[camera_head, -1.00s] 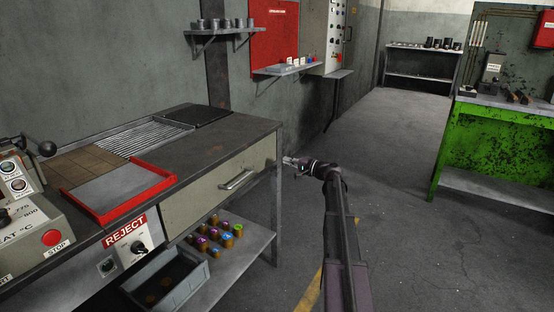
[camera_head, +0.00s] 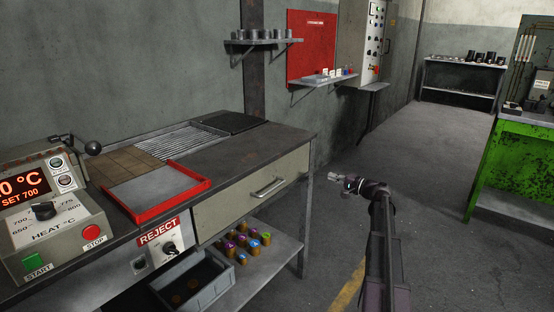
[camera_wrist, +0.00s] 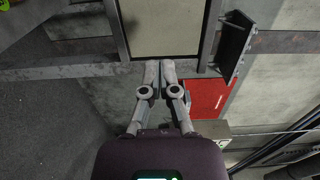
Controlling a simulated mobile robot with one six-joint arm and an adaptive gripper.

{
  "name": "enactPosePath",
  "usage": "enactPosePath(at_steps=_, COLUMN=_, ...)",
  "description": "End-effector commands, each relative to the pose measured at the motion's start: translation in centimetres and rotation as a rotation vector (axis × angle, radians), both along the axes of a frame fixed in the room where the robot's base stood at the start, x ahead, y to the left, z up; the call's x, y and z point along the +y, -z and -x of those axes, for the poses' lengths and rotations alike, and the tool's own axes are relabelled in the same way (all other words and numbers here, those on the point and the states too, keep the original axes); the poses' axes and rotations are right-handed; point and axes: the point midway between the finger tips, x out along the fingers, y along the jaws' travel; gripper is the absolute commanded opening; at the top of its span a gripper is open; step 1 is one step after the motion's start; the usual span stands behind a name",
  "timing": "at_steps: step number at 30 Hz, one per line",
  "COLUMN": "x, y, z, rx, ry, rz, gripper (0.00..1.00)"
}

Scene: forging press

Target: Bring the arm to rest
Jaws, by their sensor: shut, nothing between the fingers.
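My arm (camera_head: 382,245) reaches up from the lower right of the head view. My gripper (camera_head: 335,177) points left, in open air just right of the workbench's right front leg. In the wrist view my gripper (camera_wrist: 158,68) has its two fingertips together with nothing between them. I see no contact between it and the bench in the head view.
The workbench (camera_head: 240,150) holds a red-rimmed tray (camera_head: 199,190) and has a drawer with a handle (camera_head: 269,188). A heat control box (camera_head: 55,225) stands at left. A green table (camera_head: 490,165) stands at right. The floor (camera_head: 430,150) between is clear.

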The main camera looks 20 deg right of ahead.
Motion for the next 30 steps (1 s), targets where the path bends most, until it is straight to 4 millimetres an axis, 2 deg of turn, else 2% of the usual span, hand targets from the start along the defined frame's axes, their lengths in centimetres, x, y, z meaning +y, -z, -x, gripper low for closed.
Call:
enactPosePath(at_steps=6, x=0.7, y=0.2, z=0.0, rx=0.007, ry=-0.010, rz=0.009, gripper=0.00)
enactPosePath(at_steps=8, x=1.6, y=0.5, z=0.1, rx=0.017, ry=-0.021, rz=0.022, gripper=0.00)
enactPosePath(at_steps=11, x=4.0, y=1.3, z=0.2, rx=0.047, ry=-0.055, rz=0.060, gripper=0.00)
enactPosePath(at_steps=14, x=7.4, y=2.6, z=0.5, rx=0.092, ry=-0.104, rz=0.119, gripper=0.00)
enactPosePath(at_steps=20, x=16.1, y=6.4, z=2.5, rx=0.217, ry=-0.242, rz=0.292, gripper=0.00)
enactPosePath(at_steps=24, x=21.8, y=9.1, z=4.8, rx=0.307, ry=-0.344, rz=0.431, gripper=0.00)
enactPosePath(at_steps=30, x=28.3, y=12.6, z=9.0, rx=0.430, ry=-0.479, rz=0.633, gripper=0.00)
